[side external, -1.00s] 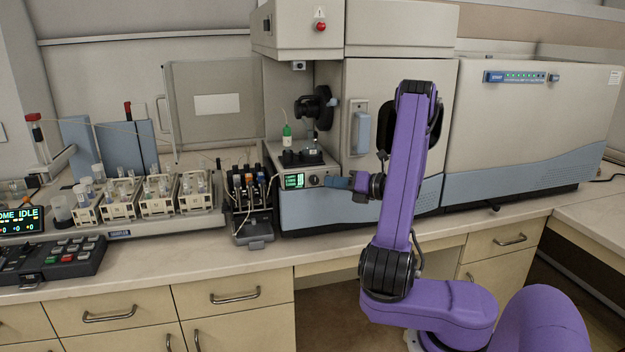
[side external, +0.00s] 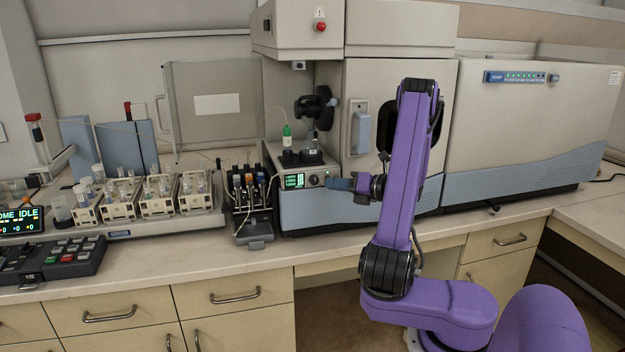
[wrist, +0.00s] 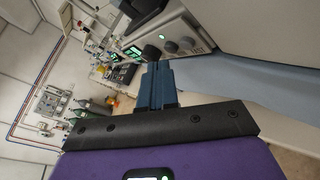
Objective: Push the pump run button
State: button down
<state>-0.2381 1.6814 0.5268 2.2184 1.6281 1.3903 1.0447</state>
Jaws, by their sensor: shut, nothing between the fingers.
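The instrument's front control panel shows in the side view with a lit green display (side external: 294,181) and a dark round knob (side external: 314,180). No label is readable, so I cannot tell which one is pump run. My gripper (side external: 330,183) is shut and empty, just right of the knob and in front of the panel. Contact is not visible.
The peristaltic pump (side external: 251,195) with its tubing stands left of the panel. Sample racks (side external: 120,200) and a keypad (side external: 60,258) are farther left. The bench front (side external: 240,262) is clear. A green-capped bottle (side external: 287,138) stands above the panel.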

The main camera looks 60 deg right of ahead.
jog(key=s+a, duration=0.4)
jog(key=shift+s+a, duration=0.15)
dwell(0.7)
